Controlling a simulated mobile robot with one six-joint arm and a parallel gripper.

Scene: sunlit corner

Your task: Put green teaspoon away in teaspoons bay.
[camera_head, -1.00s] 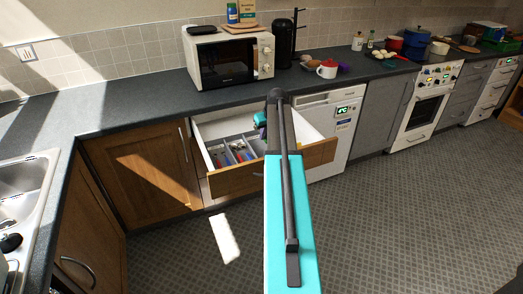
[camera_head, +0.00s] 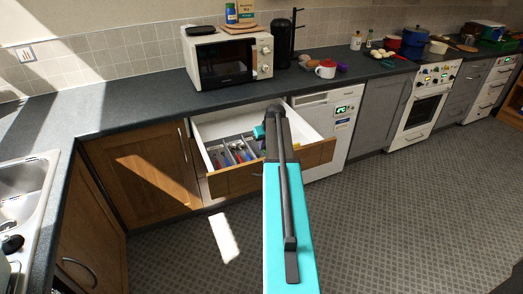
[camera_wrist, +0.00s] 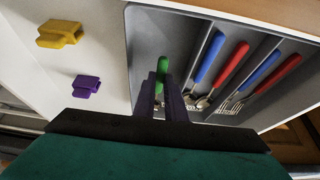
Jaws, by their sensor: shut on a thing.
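The green teaspoon (camera_wrist: 163,68) shows its green handle in the wrist view, between the two fingers of my gripper (camera_wrist: 163,88), which is shut on it. Its lower end is hidden by the fingers. It is over the leftmost visible bay of the grey cutlery tray (camera_wrist: 148,32), which looks otherwise empty. I cannot tell whether it touches the bay floor. The bay to the right holds a blue-handled and a red-handled spoon (camera_wrist: 233,62). In the head view my arm hides the fingers and the green teaspoon; the tray (camera_head: 222,143) is partly visible in the open drawer.
The farther right bay holds blue and red forks (camera_wrist: 278,75). A yellow clip (camera_wrist: 60,34) and a purple clip (camera_wrist: 86,86) lie in the drawer left of the tray. The wooden drawer front (camera_head: 235,181) stands out below the worktop (camera_head: 130,106) and microwave (camera_head: 228,60).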

